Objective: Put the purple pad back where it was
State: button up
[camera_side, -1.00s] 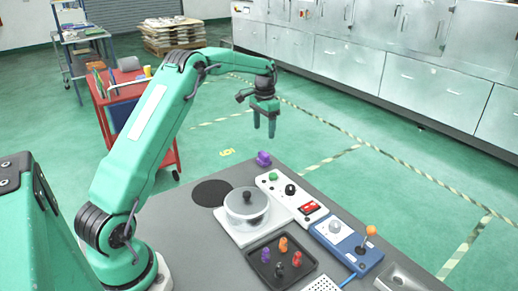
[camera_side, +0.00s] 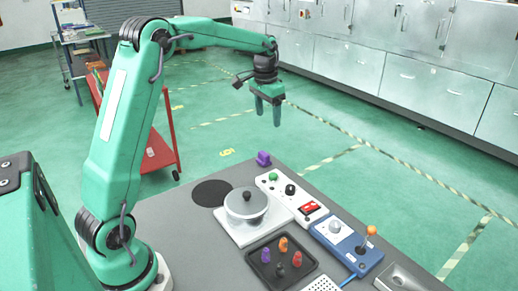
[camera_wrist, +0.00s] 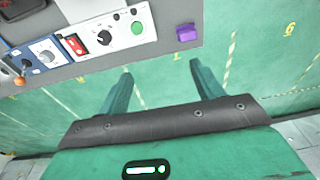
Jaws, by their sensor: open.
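The purple pad (camera_side: 263,158) sits on the far edge of the grey table, just beyond the white control box. It also shows in the wrist view (camera_wrist: 187,33), near the table edge at the upper right, as a small purple block. My gripper (camera_side: 270,122) is open and empty, pointing down, above and beyond the pad in the side view. In the wrist view its two fingers (camera_wrist: 160,75) hang over the green floor, apart from the pad. A separate purple piece (camera_side: 266,255) stands in the black tray.
The white control box (camera_side: 270,190) carries a green button, a black knob and a red switch. A blue box (camera_side: 345,250) with an orange-topped lever stands beside it. A lidded pot (camera_side: 246,206) and the black tray (camera_side: 257,273) with several pieces stand nearby. A black disc (camera_side: 211,193) lies flat.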

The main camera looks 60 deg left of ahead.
jog(key=s+d+r+t, duration=0.2)
jog(key=s+d+r, duration=0.5)
jog(key=s+d, duration=0.5)
jog(key=s+d+f+t, duration=0.1)
jog(key=s+d+f, duration=0.1)
jog(key=s, duration=0.5)
jog(key=s+d+f+t, duration=0.1)
jog(key=s+d+f, duration=0.1)
jog(key=s, duration=0.6)
jog(key=shift+d, duration=0.35)
jog(key=shift+s, duration=0.1)
